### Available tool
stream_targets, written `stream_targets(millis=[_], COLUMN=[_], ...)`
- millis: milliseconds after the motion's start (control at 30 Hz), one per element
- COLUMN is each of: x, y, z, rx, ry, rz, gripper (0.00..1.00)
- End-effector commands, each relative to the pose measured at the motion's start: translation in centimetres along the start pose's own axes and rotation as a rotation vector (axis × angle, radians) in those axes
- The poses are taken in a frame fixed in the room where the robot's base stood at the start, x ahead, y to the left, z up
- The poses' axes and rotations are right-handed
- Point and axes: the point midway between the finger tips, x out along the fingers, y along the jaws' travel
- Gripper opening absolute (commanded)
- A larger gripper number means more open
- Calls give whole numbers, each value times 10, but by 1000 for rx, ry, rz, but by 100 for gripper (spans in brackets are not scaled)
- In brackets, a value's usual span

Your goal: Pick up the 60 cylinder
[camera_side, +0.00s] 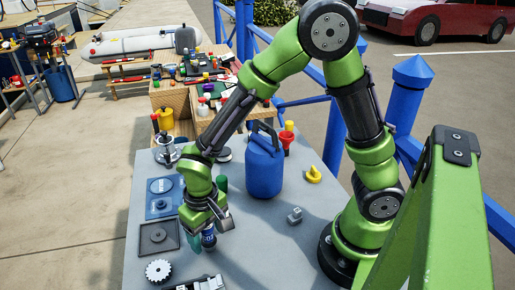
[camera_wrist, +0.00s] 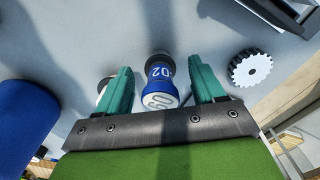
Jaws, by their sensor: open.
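The 60 cylinder (camera_wrist: 162,85) is blue with a white face marked 60 and a dark far end. Its blue side also carries white digits. It lies between the two teal fingers of my gripper (camera_wrist: 160,76) in the wrist view, with a visible gap on both sides. My gripper is open. In the side view my gripper (camera_side: 204,238) points down at the table, and the blue cylinder (camera_side: 209,236) shows beside a teal finger, partly hidden by the gripper body.
A white round thing (camera_wrist: 102,88) is partly hidden behind the left finger. A white gear (camera_side: 158,271), dark square tray (camera_side: 158,238), blue plate (camera_side: 164,196) and green-topped thing (camera_side: 222,183) are nearby. A large blue can (camera_side: 264,168) and small grey block (camera_side: 295,215) stand right.

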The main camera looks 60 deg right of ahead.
Motion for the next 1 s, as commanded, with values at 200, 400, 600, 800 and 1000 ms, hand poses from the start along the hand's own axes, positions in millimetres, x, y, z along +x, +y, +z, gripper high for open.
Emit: stream_targets(millis=[200,400,600,800,1000], x=[0,0,0,0,-20], y=[0,0,0,0,-1], z=[0,0,0,0,-1], rx=[1,1,1,1,2], ry=[0,0,0,1,4], rz=[0,0,0,-1,-3], gripper=[67,36,5,4,4])
